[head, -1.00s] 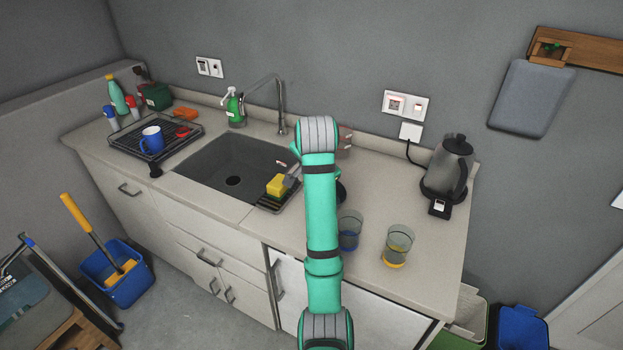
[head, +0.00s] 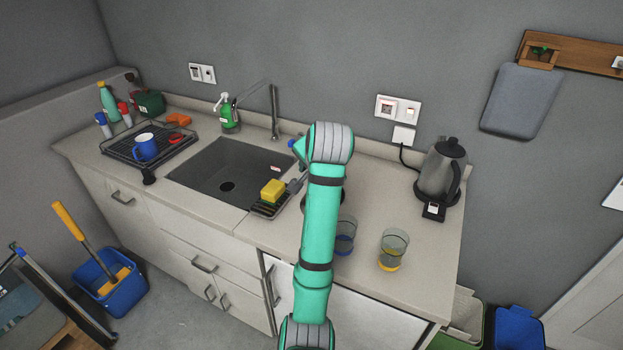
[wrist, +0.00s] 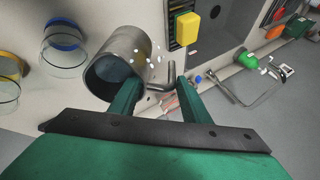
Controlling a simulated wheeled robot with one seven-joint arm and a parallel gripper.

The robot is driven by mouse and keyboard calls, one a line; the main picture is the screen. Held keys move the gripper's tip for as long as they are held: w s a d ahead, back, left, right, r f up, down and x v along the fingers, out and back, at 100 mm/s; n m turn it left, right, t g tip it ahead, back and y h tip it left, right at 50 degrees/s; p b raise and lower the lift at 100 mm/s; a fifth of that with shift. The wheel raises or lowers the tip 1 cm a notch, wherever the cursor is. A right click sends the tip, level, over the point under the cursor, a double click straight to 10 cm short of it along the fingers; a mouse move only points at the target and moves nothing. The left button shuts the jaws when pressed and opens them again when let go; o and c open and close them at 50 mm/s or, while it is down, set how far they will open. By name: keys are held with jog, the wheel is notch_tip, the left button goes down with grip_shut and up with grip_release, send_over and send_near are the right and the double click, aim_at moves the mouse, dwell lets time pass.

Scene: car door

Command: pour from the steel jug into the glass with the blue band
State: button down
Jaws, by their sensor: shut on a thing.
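In the wrist view my gripper (wrist: 157,82) is shut on the steel jug (wrist: 128,45), whose grey cylinder lies left of the fingers. Its open mouth faces the lower left of the picture, and its inside looks dark bluish. The glass with the blue band (wrist: 62,52) stands on the counter left of the jug, apart from it in the picture. In the head view that glass (head: 345,236) is just right of my arm, partly covered by it. My arm hides most of the jug and my fingers there. The clear height between jug and glass cannot be told.
A glass with a yellow band (head: 393,250) stands right of the blue-banded one. A kettle (head: 441,172) is at the back right. The sink (head: 228,180) and a yellow sponge (head: 273,190) are left of my arm. Small white specks show near the jug in the wrist view.

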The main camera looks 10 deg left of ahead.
jog(key=shift+s+d+r+t+y, duration=0.1)
jog(key=shift+d+r+t+y, duration=0.05)
jog(key=shift+r, duration=0.3)
jog(key=shift+s+d+r+t+y, duration=0.1)
jog(key=shift+d+r+t+y, duration=0.05)
jog(key=shift+r, duration=0.3)
jog(key=shift+d, duration=0.1)
jog(key=shift+s+d+t+y, duration=0.35)
jog(key=shift+t+y, duration=0.15)
jog(key=shift+y, duration=0.2)
dwell(0.6)
jog(key=shift+s+d+r+m+t+y, duration=0.2)
jog(key=shift+d+r+m+t+y, duration=0.2)
dwell(1.6)
jog(key=shift+s+d, duration=0.15)
jog(key=shift+r, duration=0.1)
dwell(0.4)
jog(key=shift+s+d+t+y, duration=0.15)
jog(key=shift+d+t+y, duration=0.15)
jog(key=shift+t, duration=0.1)
dwell(1.9)
